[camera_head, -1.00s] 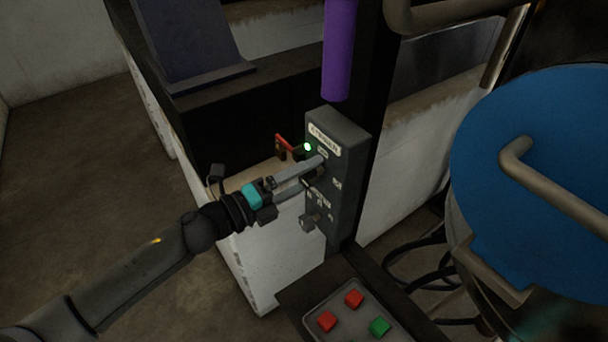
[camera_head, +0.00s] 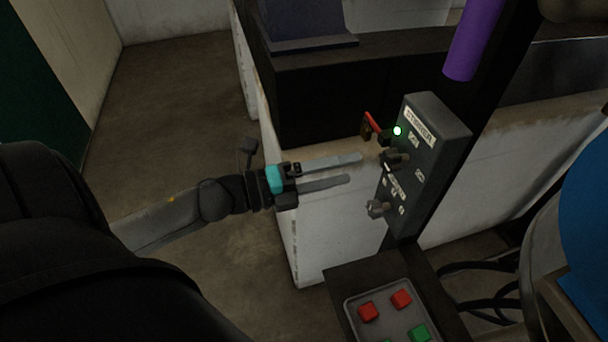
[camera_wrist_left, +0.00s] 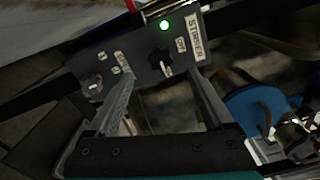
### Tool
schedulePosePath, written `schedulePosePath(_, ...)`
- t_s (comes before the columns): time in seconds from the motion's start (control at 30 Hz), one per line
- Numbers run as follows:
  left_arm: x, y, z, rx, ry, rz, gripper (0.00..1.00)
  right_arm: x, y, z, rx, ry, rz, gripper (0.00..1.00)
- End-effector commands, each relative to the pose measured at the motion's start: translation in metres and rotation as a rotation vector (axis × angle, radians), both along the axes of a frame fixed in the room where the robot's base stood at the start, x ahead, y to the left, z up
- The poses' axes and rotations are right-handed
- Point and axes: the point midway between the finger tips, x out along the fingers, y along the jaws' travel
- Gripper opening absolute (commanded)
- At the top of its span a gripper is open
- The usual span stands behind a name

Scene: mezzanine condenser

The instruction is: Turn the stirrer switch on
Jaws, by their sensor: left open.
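The grey stirrer box (camera_head: 435,150) is mounted on a dark post, with a "STIRRER" label and a lit green lamp (camera_head: 397,131) on its face. A dark switch knob (camera_head: 394,160) sits below the lamp, and another knob (camera_head: 377,208) sits lower. My left gripper (camera_head: 355,170) is open and empty, a little to the left of the box and apart from the switch. In the left wrist view the switch knob (camera_wrist_left: 160,60) shows beyond and between the two open fingers, with the green lamp (camera_wrist_left: 164,26) lit above it. My right gripper is not in view.
A panel with red and green buttons (camera_head: 385,310) lies below the box. A red-handled part (camera_head: 371,124) is just left of the lamp. A purple pipe (camera_head: 474,40) rises above the box, and a blue round lid (camera_head: 587,220) stands at right. Open floor lies left.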

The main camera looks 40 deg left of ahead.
Motion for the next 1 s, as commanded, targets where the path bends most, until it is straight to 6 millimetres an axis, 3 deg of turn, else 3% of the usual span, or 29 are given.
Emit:
schedulePosePath(0.43,-0.043,0.033,0.0,-0.001,0.0,0.001,0.85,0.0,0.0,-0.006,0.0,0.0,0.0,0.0)
schedulePosePath(1.0,-0.048,0.037,0.0,0.0,-0.001,0.0,0.85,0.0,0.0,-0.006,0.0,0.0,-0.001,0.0)
